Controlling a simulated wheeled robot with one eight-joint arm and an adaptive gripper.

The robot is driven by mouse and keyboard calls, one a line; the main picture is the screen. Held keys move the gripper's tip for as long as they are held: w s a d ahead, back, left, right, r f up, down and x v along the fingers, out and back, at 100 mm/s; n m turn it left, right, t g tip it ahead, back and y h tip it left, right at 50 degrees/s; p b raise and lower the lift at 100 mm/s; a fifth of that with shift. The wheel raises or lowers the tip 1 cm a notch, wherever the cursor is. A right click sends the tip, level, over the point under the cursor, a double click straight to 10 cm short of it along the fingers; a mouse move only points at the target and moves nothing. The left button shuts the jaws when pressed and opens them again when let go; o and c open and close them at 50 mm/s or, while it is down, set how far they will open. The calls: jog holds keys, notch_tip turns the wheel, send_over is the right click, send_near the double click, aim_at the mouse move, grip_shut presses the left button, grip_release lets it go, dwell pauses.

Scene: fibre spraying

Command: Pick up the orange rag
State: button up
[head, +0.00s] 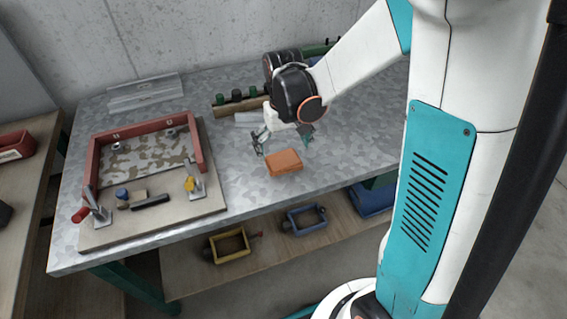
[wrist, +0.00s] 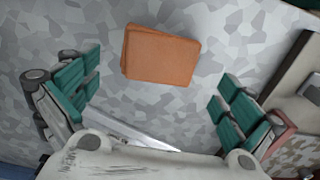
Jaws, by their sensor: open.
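The orange rag (head: 284,162) lies folded flat on the grey mottled metal table, near its front edge in the head view. It also shows whole in the wrist view (wrist: 160,56), at the upper middle, as a folded rectangle with a second layer peeking out. My gripper (head: 283,143) is just behind and above the rag in the head view. Its teal-padded fingers stand wide apart in the wrist view (wrist: 158,96), with nothing between the pads. The rag lies beyond the fingertips and appears untouched.
A red-framed mould on a board (head: 210,195) with clamps and small tools fills the table's left. A rack with dark and green knobs (head: 236,104) stands behind my gripper. Yellow (head: 230,244) and blue (head: 305,219) bins sit on the lower shelf. The tabletop around the rag is clear.

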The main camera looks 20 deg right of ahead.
aim_at(284, 158)
notch_tip(284, 158, down, 5)
jog(key=shift+f+b, duration=0.1)
jog(key=shift+b, duration=1.05)
jog(key=c, duration=1.1)
jog(key=shift+r, duration=0.2)
notch_tip(284, 158, up, 20)
jog(key=p, duration=0.6)
jog(key=shift+p, duration=0.4)
jog(key=shift+o, duration=0.9)
